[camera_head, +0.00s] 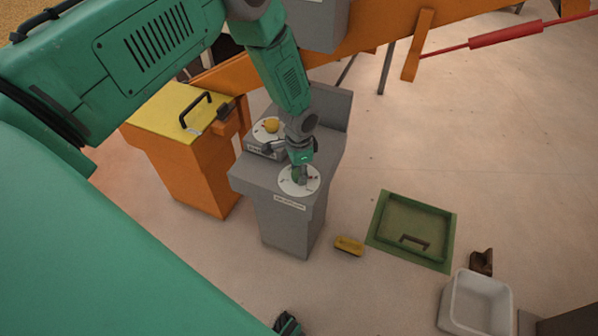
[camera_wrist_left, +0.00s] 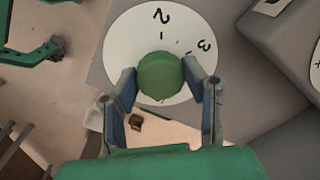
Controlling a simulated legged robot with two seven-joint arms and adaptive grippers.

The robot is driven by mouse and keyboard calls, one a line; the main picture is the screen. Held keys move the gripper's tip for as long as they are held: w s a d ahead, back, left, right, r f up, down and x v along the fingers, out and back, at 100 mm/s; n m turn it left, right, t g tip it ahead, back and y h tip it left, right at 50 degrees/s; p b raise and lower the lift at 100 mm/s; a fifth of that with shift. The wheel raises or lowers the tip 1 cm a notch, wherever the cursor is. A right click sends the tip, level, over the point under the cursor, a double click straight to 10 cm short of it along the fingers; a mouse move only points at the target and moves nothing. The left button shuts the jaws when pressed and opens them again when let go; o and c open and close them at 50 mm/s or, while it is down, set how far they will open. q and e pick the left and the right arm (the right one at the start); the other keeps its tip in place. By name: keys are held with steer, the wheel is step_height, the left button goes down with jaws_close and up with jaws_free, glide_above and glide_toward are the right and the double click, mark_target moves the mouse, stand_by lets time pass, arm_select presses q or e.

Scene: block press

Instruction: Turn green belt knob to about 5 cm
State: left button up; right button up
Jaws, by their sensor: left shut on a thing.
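The green belt knob (camera_wrist_left: 160,76) sits in the middle of a white round dial (camera_wrist_left: 140,30); the numbers 2 and 3 show beside it in the left wrist view. In the head view the dial (camera_head: 312,183) lies on top of a grey pedestal (camera_head: 285,228), and the knob is mostly hidden by my gripper. My left gripper (camera_head: 299,174) reaches down over it. In the left wrist view its two fingers (camera_wrist_left: 162,88) are on either side of the knob, shut on it. My right gripper cannot be made out for certain.
A yellow knob (camera_head: 271,126) on a second dial stands behind. An orange cabinet with a yellow lid (camera_head: 165,108) is at left. A yellow block (camera_head: 349,245), a green tray (camera_head: 412,228) and a white bin (camera_head: 476,302) are on the floor at right. Open floor lies at upper right.

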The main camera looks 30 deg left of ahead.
arm_select(q)
steer(key=shift+w+d+r, duration=0.1)
steer(key=shift+w, duration=0.25)
steer(key=o, duration=1.1)
steer(key=shift+s, duration=0.15)
steer(key=shift+r, duration=0.3)
step_height(320, 180, up, 11)
steer(key=shift+f, duration=0.1)
